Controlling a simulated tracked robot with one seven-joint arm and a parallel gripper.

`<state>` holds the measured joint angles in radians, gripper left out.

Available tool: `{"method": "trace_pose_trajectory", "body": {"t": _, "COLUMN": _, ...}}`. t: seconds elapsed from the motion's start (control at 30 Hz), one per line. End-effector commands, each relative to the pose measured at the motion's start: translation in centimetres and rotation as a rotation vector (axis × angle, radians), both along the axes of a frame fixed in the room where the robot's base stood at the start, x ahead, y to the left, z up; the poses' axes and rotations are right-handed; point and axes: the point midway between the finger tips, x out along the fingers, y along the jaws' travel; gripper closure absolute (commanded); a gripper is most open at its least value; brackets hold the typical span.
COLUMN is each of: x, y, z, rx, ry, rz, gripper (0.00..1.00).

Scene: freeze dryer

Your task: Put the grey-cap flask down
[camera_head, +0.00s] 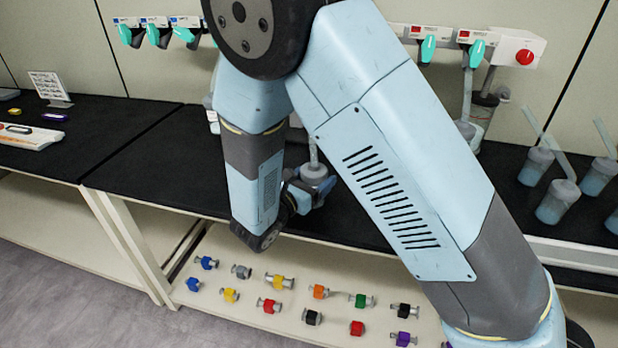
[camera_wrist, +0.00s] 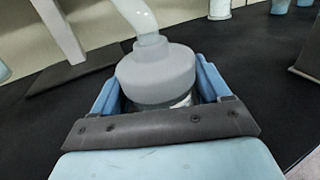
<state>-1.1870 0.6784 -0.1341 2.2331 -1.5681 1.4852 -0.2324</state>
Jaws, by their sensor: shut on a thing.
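The grey-cap flask (camera_wrist: 158,75) is close up in the wrist view, with its grey cap and a pale bent tube rising from the top. My gripper (camera_wrist: 160,95) is shut on it, with a blue finger on each side just below the cap. The lower part of the flask is hidden behind the gripper body. In the head view my arm covers most of the gripper and flask; a grey cap with a tube (camera_head: 314,172) shows beside my wrist, over the black bench top. I cannot tell whether the flask's base touches the bench.
The black bench top (camera_head: 135,150) is bare left of my arm. Several flasks with tubes (camera_head: 557,202) stand at the right. Valves with teal handles (camera_head: 428,48) line the back wall. Several coloured valve pieces (camera_head: 268,305) lie on the lower shelf.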

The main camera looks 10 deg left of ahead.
Motion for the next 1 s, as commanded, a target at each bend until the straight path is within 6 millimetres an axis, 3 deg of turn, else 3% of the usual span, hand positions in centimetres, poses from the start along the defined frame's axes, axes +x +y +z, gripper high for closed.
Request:
{"method": "trace_pose_trajectory", "body": {"t": 0.17, "x": 0.0, "y": 0.0, "z": -0.2, "rx": -0.001, "ry": 0.000, "rz": 0.000, "gripper": 0.65}}
{"method": "trace_pose_trajectory", "body": {"t": 0.2, "x": 0.0, "y": 0.0, "z": -0.2, "rx": -0.001, "ry": 0.000, "rz": 0.000, "gripper": 0.22}}
{"method": "trace_pose_trajectory", "body": {"t": 0.43, "x": 0.0, "y": 0.0, "z": -0.2, "rx": 0.000, "ry": 0.000, "rz": 0.000, "gripper": 0.00}}
{"method": "trace_pose_trajectory", "body": {"t": 0.77, "x": -0.2, "y": 0.1, "z": 0.1, "rx": 0.000, "ry": 0.000, "rz": 0.001, "gripper": 0.00}}
{"method": "trace_pose_trajectory", "body": {"t": 1.0, "x": -3.3, "y": 1.8, "z": 0.0, "rx": 0.000, "ry": 0.001, "rz": 0.004, "gripper": 0.00}}
